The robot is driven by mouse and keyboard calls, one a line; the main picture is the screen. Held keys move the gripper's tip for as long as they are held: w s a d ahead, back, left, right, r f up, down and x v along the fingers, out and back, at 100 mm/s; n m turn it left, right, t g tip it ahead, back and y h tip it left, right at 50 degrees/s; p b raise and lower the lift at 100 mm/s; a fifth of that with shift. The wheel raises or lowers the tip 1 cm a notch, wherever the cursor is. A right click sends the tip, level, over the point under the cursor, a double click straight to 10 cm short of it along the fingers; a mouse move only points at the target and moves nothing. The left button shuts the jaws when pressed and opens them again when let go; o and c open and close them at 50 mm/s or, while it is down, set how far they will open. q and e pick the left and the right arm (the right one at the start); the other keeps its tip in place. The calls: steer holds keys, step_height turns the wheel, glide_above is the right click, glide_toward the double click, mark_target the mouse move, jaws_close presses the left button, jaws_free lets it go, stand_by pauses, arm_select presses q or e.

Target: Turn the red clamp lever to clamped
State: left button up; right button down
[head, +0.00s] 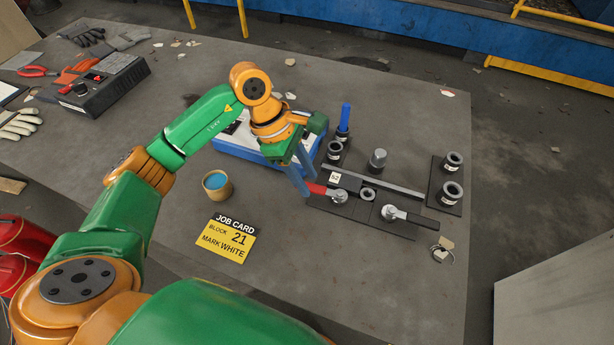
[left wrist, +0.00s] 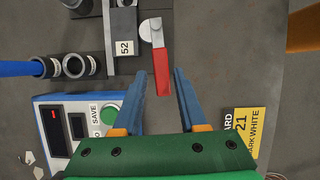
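The red clamp lever (head: 317,189) sits on the dark fixture plate, its round silver pivot to its right in the head view. In the left wrist view the red handle (left wrist: 163,72) points down toward my gripper, its end at the gap between the fingertips. My left gripper (head: 302,183) is open, its blue fingers (left wrist: 160,75) on either side of the handle's end. A second clamp lever (head: 410,216) with a black handle lies to the right. My right gripper is not in view.
A blue-edged device (left wrist: 75,130) with a display and green button stands close to my left gripper. A blue-handled tool (head: 345,117), several dark rings and a grey cylinder (head: 377,159) stand around the fixture. The yellow job card (head: 228,238) and a blue-filled cup (head: 216,184) lie nearer.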

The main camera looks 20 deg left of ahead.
arm_select(q)
steer(key=shift+o, duration=0.5)
steer(key=b+v, duration=0.1)
steer(key=v, duration=0.6)
steer(key=shift+r, duration=0.1)
